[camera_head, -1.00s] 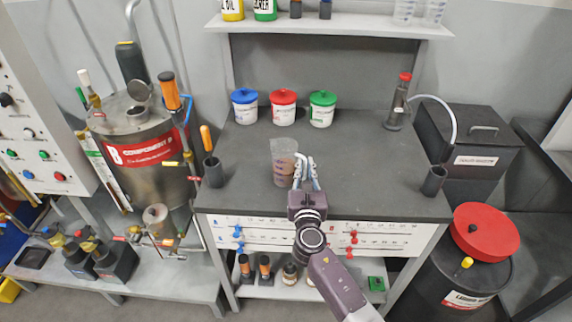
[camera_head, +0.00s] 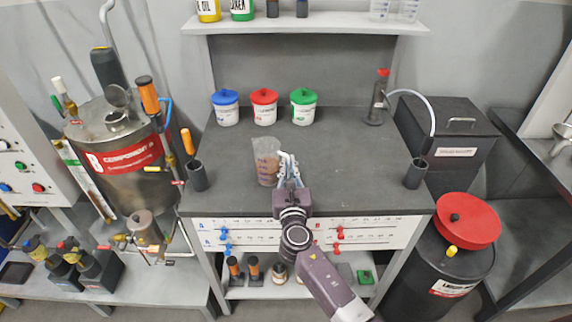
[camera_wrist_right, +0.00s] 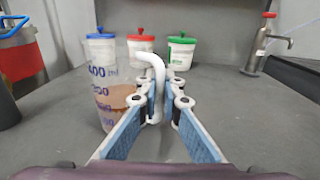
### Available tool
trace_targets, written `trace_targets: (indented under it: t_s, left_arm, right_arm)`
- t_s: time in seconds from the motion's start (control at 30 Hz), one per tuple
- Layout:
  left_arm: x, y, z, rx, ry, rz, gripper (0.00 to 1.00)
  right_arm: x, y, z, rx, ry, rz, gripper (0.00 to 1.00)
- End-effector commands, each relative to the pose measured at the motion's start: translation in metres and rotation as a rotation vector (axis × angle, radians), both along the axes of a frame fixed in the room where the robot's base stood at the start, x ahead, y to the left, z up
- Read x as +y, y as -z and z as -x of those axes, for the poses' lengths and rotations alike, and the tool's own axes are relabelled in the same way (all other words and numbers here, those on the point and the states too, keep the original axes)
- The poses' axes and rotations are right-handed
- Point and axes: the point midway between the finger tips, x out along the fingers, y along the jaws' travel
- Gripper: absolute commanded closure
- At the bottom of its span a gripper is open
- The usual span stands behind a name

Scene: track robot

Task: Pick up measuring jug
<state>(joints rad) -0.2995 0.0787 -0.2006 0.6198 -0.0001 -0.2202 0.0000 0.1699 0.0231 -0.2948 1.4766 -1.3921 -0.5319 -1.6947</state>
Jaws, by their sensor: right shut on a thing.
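The measuring jug (camera_head: 266,163) is clear, with blue marks and a brownish content in its lower part. It stands upright, close to or on the grey worktop; I cannot tell whether it touches. In the right wrist view the jug (camera_wrist_right: 112,97) is left of the fingers, with its white handle (camera_wrist_right: 153,80) between them. My right gripper (camera_head: 288,172) is shut on that handle, and its fingertips also show in the right wrist view (camera_wrist_right: 160,100). My left gripper is not in view.
Blue-, red- and green-lidded tubs (camera_head: 264,107) stand behind the jug. A bottle with a tube (camera_head: 375,100) is at the back right. Dark cups stand at the left (camera_head: 198,177) and right (camera_head: 415,174) edges of the worktop (camera_head: 345,160). The worktop right of the gripper is clear.

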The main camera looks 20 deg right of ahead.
Motion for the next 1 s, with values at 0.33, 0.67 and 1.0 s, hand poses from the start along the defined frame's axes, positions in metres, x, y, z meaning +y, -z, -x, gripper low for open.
trace_targets:
  t_s: [0.33, 0.67, 1.0]
  left_arm:
    - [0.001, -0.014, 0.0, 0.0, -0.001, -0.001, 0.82]
    - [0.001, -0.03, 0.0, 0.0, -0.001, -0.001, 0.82]
    - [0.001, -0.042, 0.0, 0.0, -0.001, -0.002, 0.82]
  right_arm:
    - [0.0, -0.033, 0.0, -0.006, 0.0, -0.002, 1.0]
    - [0.0, -0.078, -0.001, -0.007, 0.0, 0.0, 1.0]
    - [0.0, -0.125, -0.001, -0.008, -0.001, 0.001, 1.0]
